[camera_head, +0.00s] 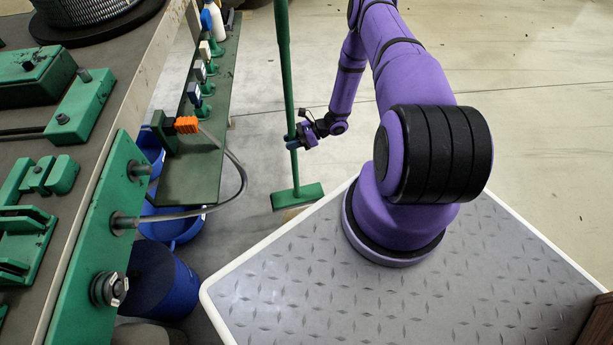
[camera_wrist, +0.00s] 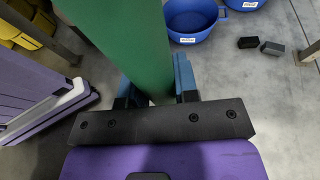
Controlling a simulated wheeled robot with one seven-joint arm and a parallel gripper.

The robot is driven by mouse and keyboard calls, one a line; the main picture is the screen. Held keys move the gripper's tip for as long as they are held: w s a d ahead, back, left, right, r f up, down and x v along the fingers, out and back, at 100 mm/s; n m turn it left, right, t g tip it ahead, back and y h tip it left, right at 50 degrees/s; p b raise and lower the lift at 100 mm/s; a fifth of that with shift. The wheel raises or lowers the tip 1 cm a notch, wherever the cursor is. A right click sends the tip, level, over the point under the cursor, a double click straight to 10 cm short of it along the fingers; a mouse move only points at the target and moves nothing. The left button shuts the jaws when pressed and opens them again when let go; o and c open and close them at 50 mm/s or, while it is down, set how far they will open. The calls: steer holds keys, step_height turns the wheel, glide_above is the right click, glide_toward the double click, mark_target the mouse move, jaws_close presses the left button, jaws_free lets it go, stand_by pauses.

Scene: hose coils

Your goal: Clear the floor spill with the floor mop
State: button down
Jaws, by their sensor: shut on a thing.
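The floor mop has a long green handle (camera_head: 285,80) and a flat green head (camera_head: 297,196). It stands nearly upright in the head view, with its head low by the floor beside my base. My gripper (camera_head: 293,143) is shut on the lower part of the handle. In the wrist view the green handle (camera_wrist: 140,45) fills the space between the blue fingers of my gripper (camera_wrist: 157,85). A small tan patch (camera_head: 291,214) shows at the mop head's lower edge; I cannot tell whether it is the spill. The mop head hides part of the floor there.
A green-fronted workbench (camera_head: 120,205) with fittings stands on the left, and a narrow green shelf (camera_head: 200,165) with bottles runs beside it. Blue tubs (camera_wrist: 190,20) and dark blocks (camera_wrist: 272,48) lie on the floor. Open concrete floor (camera_head: 520,100) extends behind and right.

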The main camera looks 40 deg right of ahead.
steer(key=s+f+n+g, duration=0.1)
steer(key=s+f, duration=0.8)
steer(key=f, duration=0.2)
steer(key=shift+s+f+g+y, duration=0.25)
steer(key=shift+s+g+y, duration=0.05)
steer(key=shift+y, duration=0.1)
steer(key=shift+f, duration=0.1)
steer(key=shift+f, duration=2.5)
steer(key=shift+a, duration=0.1)
steer(key=s+a, duration=0.2)
steer(key=s, duration=0.5)
steer(key=s+a, duration=0.3)
steer(key=s, duration=0.5)
steer(key=shift+s+a, duration=0.15)
steer(key=shift+s, duration=0.05)
steer(key=shift+f, duration=0.55)
stand_by(1.5)
